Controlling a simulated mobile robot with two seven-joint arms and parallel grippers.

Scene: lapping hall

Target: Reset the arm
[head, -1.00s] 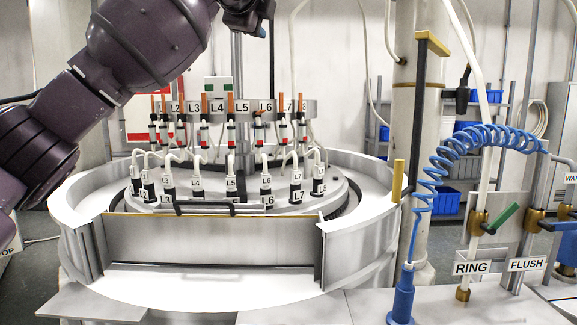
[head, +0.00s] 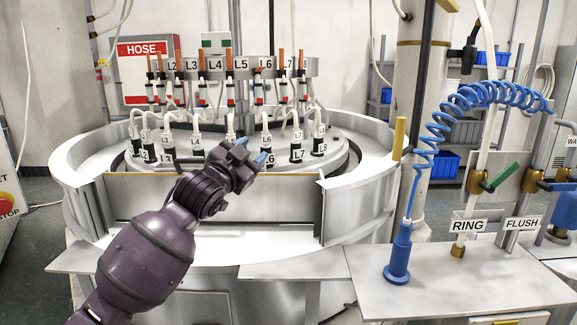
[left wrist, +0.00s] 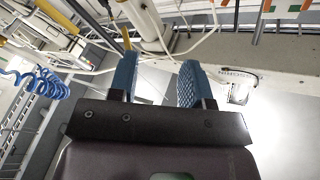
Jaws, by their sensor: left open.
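My left arm comes in from the lower left of the head view. Its left gripper (head: 252,152) is in front of the round lapping machine (head: 360,195), over its front wall. The two blue fingers are apart and empty. In the left wrist view the blue fingers (left wrist: 157,78) stand apart with nothing between them. Pale hoses and the ceiling area show beyond them. My right gripper is not in view.
Labelled valves and hoses (head: 230,110) stand on the machine behind the gripper. A blue coiled hose with a blue nozzle (head: 402,255) stands on the right bench (head: 450,285). RING and FLUSH valves are beside it. A red HOSE sign (head: 145,70) is on the back wall.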

